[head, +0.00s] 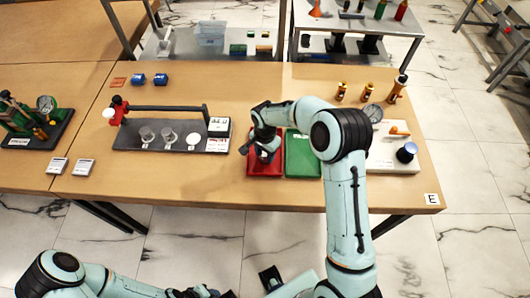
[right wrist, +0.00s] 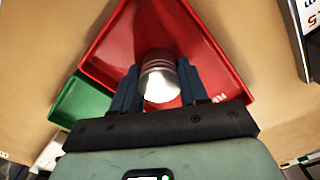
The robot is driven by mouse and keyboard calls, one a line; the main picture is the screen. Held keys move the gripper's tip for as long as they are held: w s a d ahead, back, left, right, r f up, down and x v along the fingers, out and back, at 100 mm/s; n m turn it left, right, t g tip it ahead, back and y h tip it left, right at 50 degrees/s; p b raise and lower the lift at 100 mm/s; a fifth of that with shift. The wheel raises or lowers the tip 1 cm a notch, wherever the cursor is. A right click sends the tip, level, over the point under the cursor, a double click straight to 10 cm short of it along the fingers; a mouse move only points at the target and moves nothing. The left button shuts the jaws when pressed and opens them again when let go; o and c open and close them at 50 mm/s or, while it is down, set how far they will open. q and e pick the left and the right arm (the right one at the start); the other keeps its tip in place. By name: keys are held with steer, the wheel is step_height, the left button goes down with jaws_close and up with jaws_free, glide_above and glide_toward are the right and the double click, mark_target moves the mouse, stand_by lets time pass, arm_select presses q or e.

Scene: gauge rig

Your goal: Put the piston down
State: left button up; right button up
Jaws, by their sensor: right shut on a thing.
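My right gripper (head: 265,152) is over the red tray (head: 257,171). In the right wrist view its two dark blue fingers (right wrist: 160,84) are shut on the piston (right wrist: 158,77), a silver metal cylinder, one finger on each side. The piston lies within the outline of the red tray (right wrist: 119,50); I cannot tell whether it touches the floor. My left gripper (head: 198,292) is low at the bottom edge, away from the table, cut off and too unclear to read.
A green tray (head: 302,158) stands right beside the red one. To the left is a dark rig (head: 170,140) with a bar, a red clamp and small clear cups. To the right a pale plate (head: 396,160) carries a dial gauge, with brass parts (head: 341,91) behind it.

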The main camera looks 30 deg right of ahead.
steer(key=shift+f, duration=0.1)
steer(key=o, duration=0.7)
steer(key=shift+f, duration=0.1)
steer(key=o, duration=0.4)
step_height(320, 180, up, 12)
steer(key=shift+r+p, duration=0.25)
steer(key=shift+p, duration=0.05)
steer(key=shift+f, duration=0.1)
